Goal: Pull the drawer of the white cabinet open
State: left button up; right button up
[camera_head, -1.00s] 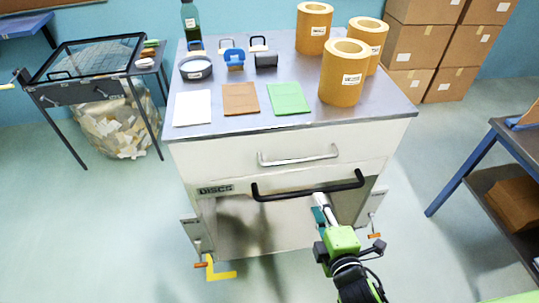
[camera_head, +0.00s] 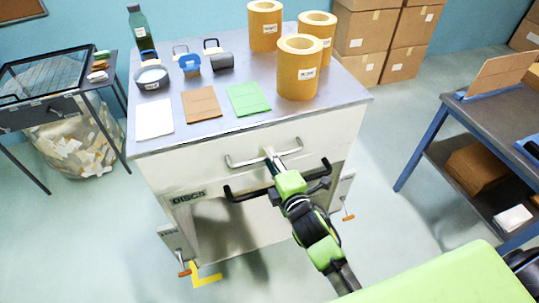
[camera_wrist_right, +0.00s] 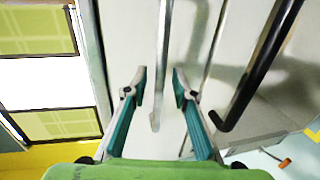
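The white cabinet (camera_head: 158,190) stands in the middle of the head view. Its upper drawer front (camera_head: 190,164) looks flush with the body and carries a silver bar handle (camera_head: 243,162). My right gripper (camera_head: 270,155) is at this handle, covering part of it. In the right wrist view the gripper (camera_wrist_right: 160,78) is open, with the silver handle (camera_wrist_right: 161,50) running between its two fingertips; a gap shows on each side, and I see no clear contact. My left gripper is in neither view.
A black bar handle (camera_head: 245,195) sits just below the silver one, under my right arm; it also shows in the wrist view (camera_wrist_right: 262,65). Yellow rolls (camera_head: 300,70), a green bottle (camera_head: 140,30) and coloured sheets stand on the top (camera_head: 220,134). A blue-framed table (camera_head: 422,142) is at the right.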

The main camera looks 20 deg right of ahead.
jog(key=shift+x, duration=1)
jog(key=shift+s, duration=0.1)
grip_shut()
